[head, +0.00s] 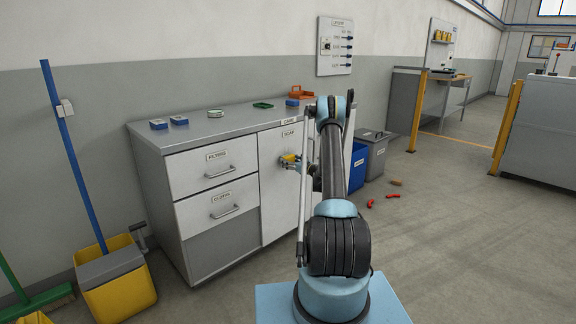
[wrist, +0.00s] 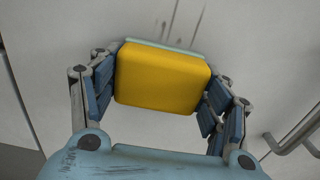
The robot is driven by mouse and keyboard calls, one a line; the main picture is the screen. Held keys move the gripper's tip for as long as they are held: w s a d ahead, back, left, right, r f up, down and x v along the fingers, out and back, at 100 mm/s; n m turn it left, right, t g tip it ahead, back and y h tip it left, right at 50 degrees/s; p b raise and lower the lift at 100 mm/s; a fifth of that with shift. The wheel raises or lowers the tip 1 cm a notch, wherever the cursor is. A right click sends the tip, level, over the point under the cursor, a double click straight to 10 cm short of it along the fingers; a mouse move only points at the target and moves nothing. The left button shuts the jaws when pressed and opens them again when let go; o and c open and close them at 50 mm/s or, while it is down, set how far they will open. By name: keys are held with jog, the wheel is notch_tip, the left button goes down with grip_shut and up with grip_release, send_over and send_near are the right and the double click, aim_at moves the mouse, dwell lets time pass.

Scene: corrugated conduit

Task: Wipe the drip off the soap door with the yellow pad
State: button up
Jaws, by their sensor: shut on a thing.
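The soap door (head: 273,190) is the pale cabinet door at the right of the counter unit, with a SOAP label near its top. It also fills most of the wrist view (wrist: 255,50). The drip (wrist: 178,28) shows there as thin dark streaks just above the pad. My gripper (head: 296,162) is in front of the door's upper part, shut on the yellow pad (wrist: 162,80). The pad is held between the blue fingers, with a pale green layer on its door side. I cannot tell whether it touches the door. The pad may hide the lower part of the streaks.
A metal door handle (wrist: 295,137) is close to the right of my gripper in the wrist view. Drawers with handles (head: 218,171) are left of the door. Blue (head: 357,165) and grey (head: 376,155) bins stand to the right. Red pieces (head: 392,195) lie on the floor.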

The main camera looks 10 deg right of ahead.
aim_at(294, 157)
jog(key=shift+w+d, duration=1)
jog(key=shift+d, duration=0.2)
jog(key=shift+r, duration=0.95)
jog(key=shift+s+a, duration=0.6)
jog(key=shift+a, duration=0.3)
jog(key=shift+s+a, duration=0.55)
jog(key=shift+a, duration=0.35)
jog(key=shift+s+a, duration=1.1)
jog(key=shift+a, duration=0.3)
jog(key=shift+s+d+r, duration=0.1)
jog(key=shift+d+r, duration=0.1)
jog(key=shift+r, duration=0.8)
jog(key=shift+w+d, duration=1.25)
jog(key=shift+d, duration=0.25)
jog(key=shift+w+d, duration=0.55)
jog(key=shift+d, duration=0.25)
jog(key=shift+w+d, duration=0.5)
jog(key=shift+d, duration=0.25)
jog(key=shift+s, duration=0.1)
